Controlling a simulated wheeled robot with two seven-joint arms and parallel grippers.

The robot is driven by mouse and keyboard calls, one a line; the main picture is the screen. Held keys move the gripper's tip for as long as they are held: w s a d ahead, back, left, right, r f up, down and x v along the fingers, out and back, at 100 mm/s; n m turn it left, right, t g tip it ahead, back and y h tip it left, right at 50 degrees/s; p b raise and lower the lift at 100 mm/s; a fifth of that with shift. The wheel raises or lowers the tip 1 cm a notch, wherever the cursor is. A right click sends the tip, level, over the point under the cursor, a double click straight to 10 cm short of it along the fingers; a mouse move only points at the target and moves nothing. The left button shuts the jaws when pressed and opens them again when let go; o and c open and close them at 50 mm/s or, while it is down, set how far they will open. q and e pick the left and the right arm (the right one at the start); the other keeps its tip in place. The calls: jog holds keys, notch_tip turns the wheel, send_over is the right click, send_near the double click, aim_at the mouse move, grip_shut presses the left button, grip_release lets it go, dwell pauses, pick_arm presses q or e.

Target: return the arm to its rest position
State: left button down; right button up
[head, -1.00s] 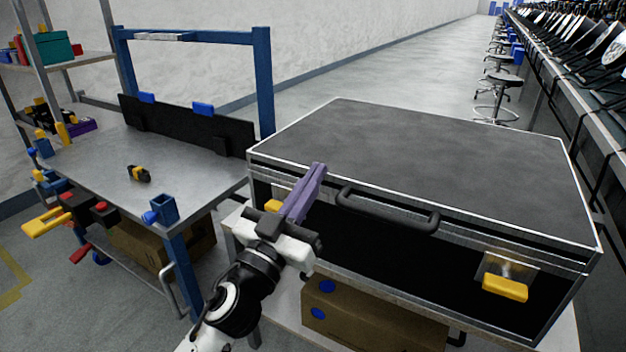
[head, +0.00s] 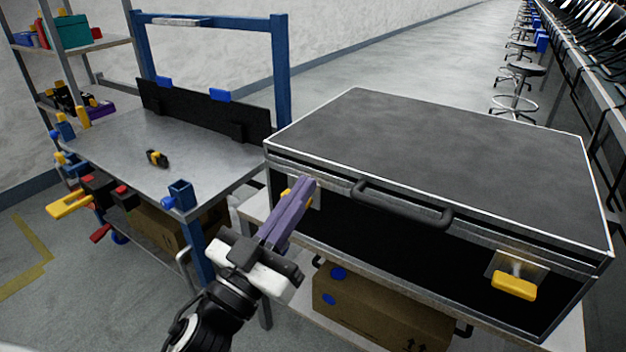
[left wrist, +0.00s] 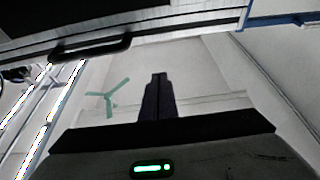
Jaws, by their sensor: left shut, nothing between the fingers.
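My left gripper (head: 304,186) has purple fingers that are shut with nothing between them. In the head view it is in front of the left part of a large black case (head: 440,150), overlapping the case's left latch. In the left wrist view the shut fingers (left wrist: 158,80) look dark. The case's handle (left wrist: 92,50) shows at the upper left there. My right gripper is in neither view.
The closed case, with a black handle (head: 402,205) and a yellow latch (head: 514,286), sits on a white table above a cardboard box (head: 375,308). A metal workbench (head: 120,160) with a yellow-black tool (head: 157,158) stands left. Open floor lies behind.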

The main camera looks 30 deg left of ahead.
pick_arm(q)
jog(key=shift+s+f, duration=0.1)
jog(key=shift+s, duration=0.15)
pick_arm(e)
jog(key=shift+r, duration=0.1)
